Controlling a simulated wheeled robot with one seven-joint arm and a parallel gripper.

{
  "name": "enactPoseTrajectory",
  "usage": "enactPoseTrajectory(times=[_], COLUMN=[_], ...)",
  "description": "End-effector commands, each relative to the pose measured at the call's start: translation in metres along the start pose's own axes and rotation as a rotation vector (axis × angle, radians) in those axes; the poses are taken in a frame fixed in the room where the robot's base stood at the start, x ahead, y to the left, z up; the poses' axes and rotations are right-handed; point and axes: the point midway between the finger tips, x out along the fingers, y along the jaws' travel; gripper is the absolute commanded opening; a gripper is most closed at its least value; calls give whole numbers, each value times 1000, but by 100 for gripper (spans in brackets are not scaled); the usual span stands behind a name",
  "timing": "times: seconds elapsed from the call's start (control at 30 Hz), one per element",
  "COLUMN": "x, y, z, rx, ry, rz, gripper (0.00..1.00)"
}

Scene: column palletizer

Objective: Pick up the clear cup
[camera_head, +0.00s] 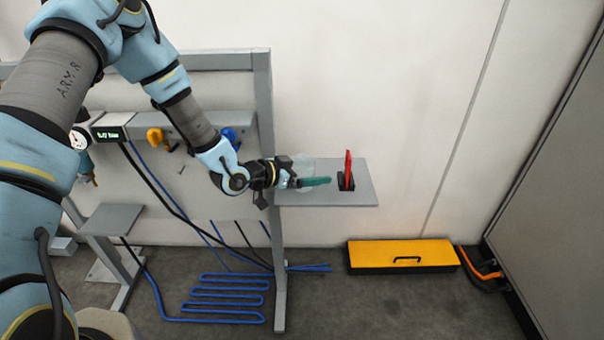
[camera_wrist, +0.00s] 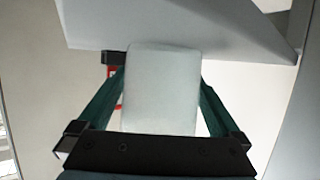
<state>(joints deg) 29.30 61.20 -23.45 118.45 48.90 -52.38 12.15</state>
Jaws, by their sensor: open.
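The clear cup (camera_head: 304,165) is faint and see-through in the head view, above the left part of the grey shelf (camera_head: 355,196). In the wrist view the cup (camera_wrist: 162,88) is a pale, frosted shape standing between my two teal fingers. My gripper (camera_head: 322,181) reaches in from the left, roughly level, with one finger on each side of the cup. The fingers are open. I cannot tell whether either finger touches the cup. The cup's base is hard to make out behind my gripper.
A red upright piece on a black base (camera_head: 347,180) stands just right of my fingertips on the shelf. The shelf joins a grey frame post (camera_head: 265,110) on the left. The wall behind is bare.

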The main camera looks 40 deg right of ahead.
Motion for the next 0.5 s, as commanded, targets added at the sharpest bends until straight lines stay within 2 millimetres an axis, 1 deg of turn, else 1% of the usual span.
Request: enactPoseTrajectory(times=[0.13,0.5], x=[0,0], y=[0,0], z=[0,0], rx=[0,1], ry=[0,0], rz=[0,0], gripper=[99,57])
